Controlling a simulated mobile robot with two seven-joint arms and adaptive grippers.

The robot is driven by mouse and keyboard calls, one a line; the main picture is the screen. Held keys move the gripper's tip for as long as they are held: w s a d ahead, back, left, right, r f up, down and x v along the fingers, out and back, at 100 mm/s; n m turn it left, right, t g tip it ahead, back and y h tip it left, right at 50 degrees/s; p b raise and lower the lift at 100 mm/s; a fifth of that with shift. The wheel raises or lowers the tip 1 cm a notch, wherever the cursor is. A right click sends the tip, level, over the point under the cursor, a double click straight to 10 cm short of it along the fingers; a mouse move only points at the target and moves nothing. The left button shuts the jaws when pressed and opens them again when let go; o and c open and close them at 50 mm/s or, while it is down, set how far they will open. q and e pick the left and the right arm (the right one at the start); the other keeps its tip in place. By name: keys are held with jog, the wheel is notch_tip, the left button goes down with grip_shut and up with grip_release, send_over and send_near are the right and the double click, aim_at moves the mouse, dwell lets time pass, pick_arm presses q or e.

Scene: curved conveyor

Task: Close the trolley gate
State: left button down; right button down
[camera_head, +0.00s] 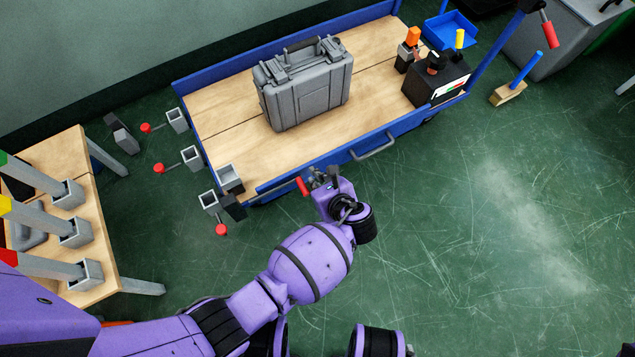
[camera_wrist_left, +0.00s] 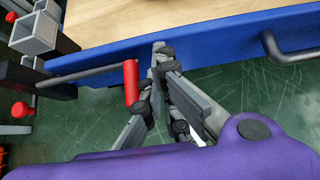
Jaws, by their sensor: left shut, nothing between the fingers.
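The trolley (camera_head: 215,125) has a wooden deck and blue sides. Its near long side is a blue gate panel (camera_head: 410,125) with a grey handle (camera_head: 374,150); the panel and handle also show in the wrist view (camera_wrist_left: 215,40) (camera_wrist_left: 285,57). The panel looks upright along the deck edge. A rod with a red grip (camera_head: 303,187) lies near the panel's left end; the red grip is large in the wrist view (camera_wrist_left: 131,82). My left gripper (camera_head: 318,178) is shut and empty, just right of the red grip, its fingertips (camera_wrist_left: 160,50) close against the panel; contact is unclear. My right gripper is out of view.
A grey case (camera_head: 305,88) and a black box (camera_head: 436,80) stand on the deck. Square sockets and red knobs (camera_head: 221,230) stick out at the trolley's left end. A wooden table (camera_head: 95,265) with posts stands at left.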

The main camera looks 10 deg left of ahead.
pick_arm(q)
jog(key=shift+w+a+r+g+p, duration=0.3)
jog(key=shift+w+a+r+p, duration=0.25)
jog(key=shift+p, duration=0.7)
jog(key=shift+w+f+h, duration=0.15)
jog(key=shift+f+h, duration=0.15)
jog(key=shift+f, duration=0.1)
